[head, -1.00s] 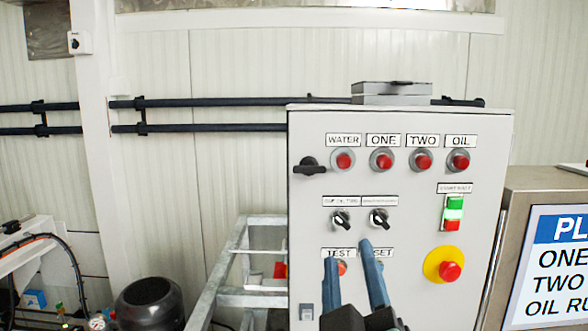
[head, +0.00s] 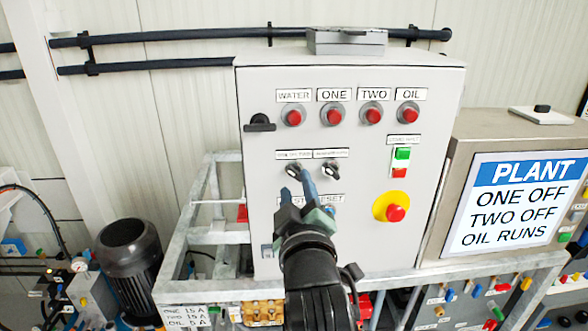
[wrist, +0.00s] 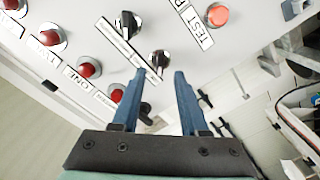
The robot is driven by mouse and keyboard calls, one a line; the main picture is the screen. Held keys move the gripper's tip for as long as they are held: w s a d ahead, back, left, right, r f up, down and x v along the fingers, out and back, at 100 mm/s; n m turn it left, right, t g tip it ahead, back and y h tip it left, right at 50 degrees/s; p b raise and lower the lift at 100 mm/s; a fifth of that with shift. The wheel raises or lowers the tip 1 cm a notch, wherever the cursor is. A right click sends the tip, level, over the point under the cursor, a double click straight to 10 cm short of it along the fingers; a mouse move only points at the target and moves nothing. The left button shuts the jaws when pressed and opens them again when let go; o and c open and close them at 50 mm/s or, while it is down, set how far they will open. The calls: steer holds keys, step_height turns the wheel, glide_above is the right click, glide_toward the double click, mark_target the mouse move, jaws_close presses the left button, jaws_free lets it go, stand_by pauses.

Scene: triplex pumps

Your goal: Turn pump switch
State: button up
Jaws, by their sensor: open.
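The control panel (head: 350,230) is a light grey cabinet with two black rotary switches on its front. The left switch (head: 293,170) and the right switch (head: 330,171) have small labels above them, too small to read. My gripper (head: 295,186) is open, its blue fingers in front of the panel just below the left switch. In the wrist view, the left switch (wrist: 160,61) shows beyond the gap between the fingertips (wrist: 160,74), and the right switch (wrist: 130,24) lies outside it. I cannot tell whether a finger touches. The gripper partly hides the TEST and RESET labels.
Red buttons (head: 333,115) labelled WATER, ONE, TWO and OIL sit above the switches. A black handle (head: 259,123) sticks out at the panel's left. A yellow-ringed red button (head: 396,212) is at lower right. A PLANT sign (head: 513,202) reads ONE OFF, TWO OFF, OIL RUNS.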

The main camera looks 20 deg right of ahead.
mark_target(294, 175)
steer(key=shift+p+x, duration=0.45)
steer(key=shift+x, duration=1.45)
jaws_close()
